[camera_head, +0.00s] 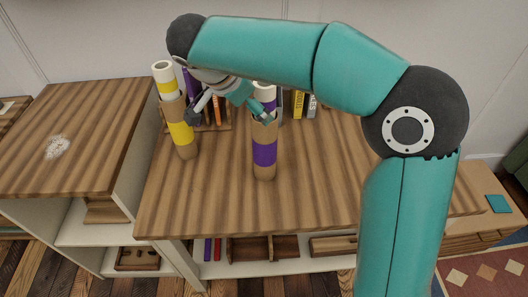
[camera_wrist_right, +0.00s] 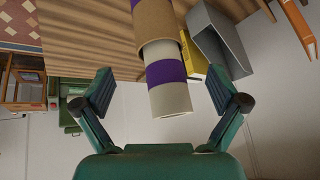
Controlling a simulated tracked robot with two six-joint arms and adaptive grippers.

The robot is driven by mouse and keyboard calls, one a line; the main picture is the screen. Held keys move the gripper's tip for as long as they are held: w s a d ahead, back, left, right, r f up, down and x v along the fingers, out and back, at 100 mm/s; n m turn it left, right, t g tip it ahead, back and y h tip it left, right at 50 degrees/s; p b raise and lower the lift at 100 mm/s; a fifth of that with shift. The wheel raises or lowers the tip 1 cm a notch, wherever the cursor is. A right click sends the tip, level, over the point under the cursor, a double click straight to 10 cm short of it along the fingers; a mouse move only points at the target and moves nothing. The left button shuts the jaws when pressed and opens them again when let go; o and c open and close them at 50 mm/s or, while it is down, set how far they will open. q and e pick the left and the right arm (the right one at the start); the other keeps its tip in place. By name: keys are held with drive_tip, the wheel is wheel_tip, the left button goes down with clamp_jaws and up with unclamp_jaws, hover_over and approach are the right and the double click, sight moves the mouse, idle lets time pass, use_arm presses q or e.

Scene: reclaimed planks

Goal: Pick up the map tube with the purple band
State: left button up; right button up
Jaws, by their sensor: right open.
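The map tube with the purple band (camera_head: 265,153) stands upright on the wooden table, cardboard brown with a purple band and a white upper end. In the right wrist view its white end with a purple stripe (camera_wrist_right: 165,72) lies between the two fingers, with gaps on both sides. My right gripper (camera_head: 231,114) is open beside the tube's upper part; one fingertip overlaps the tube in the head view. The right gripper's spread fingers also show in the wrist view (camera_wrist_right: 165,88). A similar tube with a yellow band (camera_head: 181,138) stands to the left. My left gripper is not in view.
Behind the tubes are books (camera_head: 299,103) and a grey holder (camera_wrist_right: 220,40), partly hidden by my right arm. The table's front (camera_head: 200,205) is clear. A lower shelf holds books and wooden boxes (camera_head: 250,248). A wooden-topped cabinet (camera_head: 85,115) stands at left.

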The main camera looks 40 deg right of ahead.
drive_tip(key=x, duration=0.6)
drive_tip(key=shift+d+f+p, duration=0.2)
drive_tip(key=shift+d+p, duration=0.1)
drive_tip(key=shift+d, duration=0.1)
drive_tip(key=shift+c, duration=0.2)
drive_tip(key=c, duration=1.6)
drive_tip(key=shift+o, duration=0.2)
drive_tip(key=shift+r, duration=0.1)
